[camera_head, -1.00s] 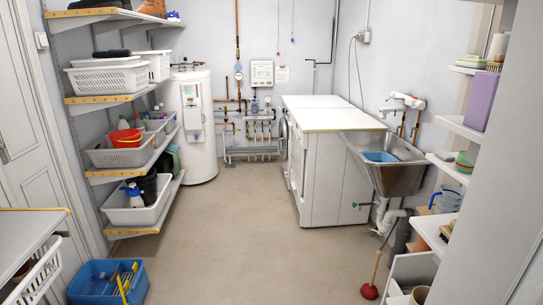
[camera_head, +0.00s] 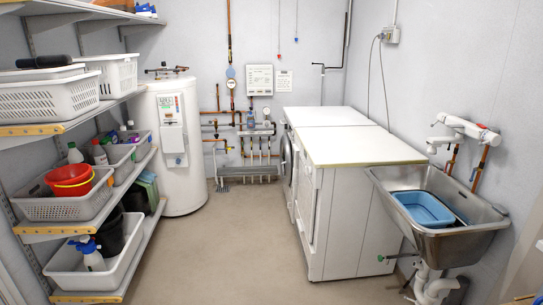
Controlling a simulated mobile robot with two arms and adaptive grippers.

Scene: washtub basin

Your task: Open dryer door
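Two white front-loading machines stand in a row along the right wall, their fronts facing left and seen at a steep angle. The nearer machine (camera_head: 350,222) shows its broad side panel and a narrow strip of its front. The farther machine shows a round, dark-rimmed door (camera_head: 287,157), which looks shut. I cannot tell which machine is the dryer. Neither of my grippers is in view.
A steel sink (camera_head: 440,215) with a blue basin (camera_head: 424,208) stands right of the machines. Shelves with baskets (camera_head: 93,268) line the left. A white water tank (camera_head: 177,150) stands at the back. The middle floor (camera_head: 240,235) is clear.

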